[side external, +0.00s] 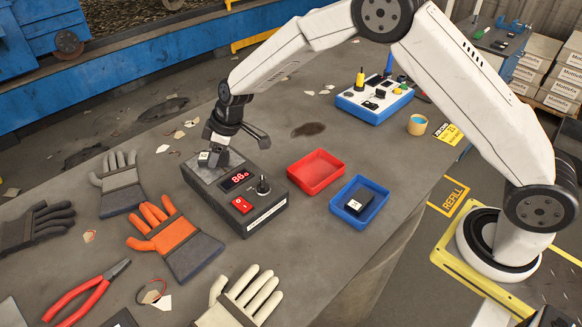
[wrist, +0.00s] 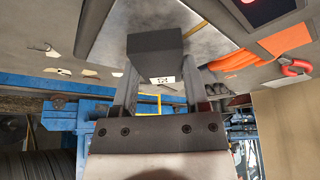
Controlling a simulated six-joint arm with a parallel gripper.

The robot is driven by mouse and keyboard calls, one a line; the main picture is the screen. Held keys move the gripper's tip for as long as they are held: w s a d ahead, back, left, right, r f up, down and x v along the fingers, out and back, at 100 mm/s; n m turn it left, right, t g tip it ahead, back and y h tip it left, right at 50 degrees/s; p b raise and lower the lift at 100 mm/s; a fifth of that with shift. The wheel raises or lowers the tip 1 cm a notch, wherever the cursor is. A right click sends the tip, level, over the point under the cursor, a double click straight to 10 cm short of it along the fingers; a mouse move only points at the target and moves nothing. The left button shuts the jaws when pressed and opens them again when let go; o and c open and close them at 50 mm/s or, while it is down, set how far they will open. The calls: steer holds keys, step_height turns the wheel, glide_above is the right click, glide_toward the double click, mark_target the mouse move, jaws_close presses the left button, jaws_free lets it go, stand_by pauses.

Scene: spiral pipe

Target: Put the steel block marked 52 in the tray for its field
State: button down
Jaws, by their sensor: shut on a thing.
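A dark block (wrist: 154,52) with a small white label sits between the fingers of my gripper (wrist: 160,75) in the wrist view; its marking is too small to read. In the side view my gripper (side external: 214,150) is at the metal plate on the left end of a dark display box (side external: 225,205), shut on the block (side external: 205,158). I cannot tell whether the block touches the plate. The red display (side external: 237,180) is lit with digits. The red tray (side external: 304,177) is empty. The blue tray (side external: 379,199) holds another dark block (side external: 356,202) with a white label.
Several gloves, including an orange one (side external: 165,230), and red pliers (side external: 88,293) lie left and in front of the box. A blue instrument box (side external: 375,100) and a small cup (side external: 417,125) stand behind the trays.

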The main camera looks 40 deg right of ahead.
steer(key=shift+r, duration=0.1)
steer(key=shift+r, duration=0.75)
steer(key=s+d+r, duration=0.3)
steer(key=s+r, duration=0.8)
steer(key=s, duration=0.2)
steer(key=shift+s+d+r, duration=0.15)
steer(key=shift+s+r, duration=0.05)
steer(key=shift+s, duration=0.1)
steer(key=s+d+f+m+t+h, duration=0.1)
steer(key=s+d+f+m+h, duration=0.2)
steer(key=d+f+m, duration=0.6)
steer(key=shift+d+f, duration=0.9)
steer(key=shift+d, duration=2.1)
